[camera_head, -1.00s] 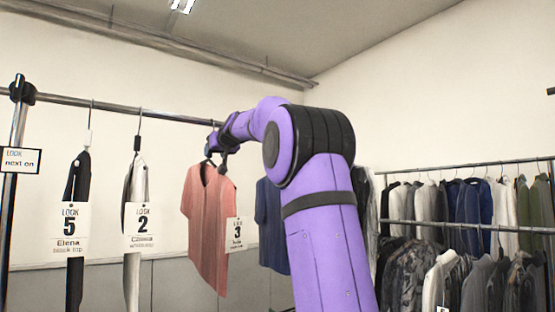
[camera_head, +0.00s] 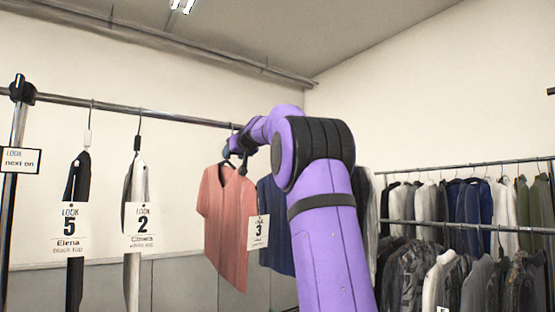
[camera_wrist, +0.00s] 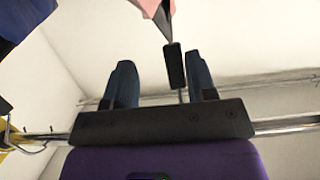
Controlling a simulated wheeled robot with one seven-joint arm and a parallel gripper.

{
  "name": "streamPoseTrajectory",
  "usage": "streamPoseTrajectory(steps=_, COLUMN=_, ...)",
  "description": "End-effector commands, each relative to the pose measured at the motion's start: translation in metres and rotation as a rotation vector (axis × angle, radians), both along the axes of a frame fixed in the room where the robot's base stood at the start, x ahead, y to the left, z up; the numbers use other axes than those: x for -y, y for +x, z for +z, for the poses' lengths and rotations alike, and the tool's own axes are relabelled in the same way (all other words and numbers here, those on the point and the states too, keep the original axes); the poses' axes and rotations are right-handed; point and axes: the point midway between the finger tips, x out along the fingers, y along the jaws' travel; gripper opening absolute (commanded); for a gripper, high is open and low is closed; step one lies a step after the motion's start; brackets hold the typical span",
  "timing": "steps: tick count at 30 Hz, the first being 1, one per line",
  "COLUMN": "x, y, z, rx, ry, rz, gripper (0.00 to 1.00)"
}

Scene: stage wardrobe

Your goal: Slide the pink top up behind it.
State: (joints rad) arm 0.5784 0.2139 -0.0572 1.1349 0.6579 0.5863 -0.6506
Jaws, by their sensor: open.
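The pink top (camera_head: 228,225) hangs on a dark hanger from the front rail, with a "LOOK 3" tag (camera_head: 258,232) at its right side. My gripper (camera_head: 232,152) is at the top of its hanger. In the wrist view my gripper (camera_wrist: 163,80) has its two blue fingers apart, with the hanger's black neck block (camera_wrist: 174,66) between them, nearer the right finger. A bit of pink top (camera_wrist: 212,10) shows there. The white top (camera_head: 136,190), tagged "LOOK 2", and the black top (camera_head: 77,190), tagged "LOOK 5", hang to the left.
The rail (camera_head: 175,116) has a wide gap between the white and pink tops. A dark blue top (camera_head: 275,240) hangs just right of the pink one, partly behind my arm. A "LOOK next on" sign (camera_head: 20,161) is at the left post. A full clothes rack stands right.

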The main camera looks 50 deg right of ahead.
Motion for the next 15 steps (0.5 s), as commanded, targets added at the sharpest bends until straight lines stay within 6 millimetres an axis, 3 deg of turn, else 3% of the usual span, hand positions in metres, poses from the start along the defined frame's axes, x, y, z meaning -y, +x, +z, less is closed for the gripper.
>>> streamPoseTrajectory(steps=15, x=0.035, y=-0.010, z=-0.001, rx=-0.001, ry=0.001, rz=-0.001, gripper=0.51)
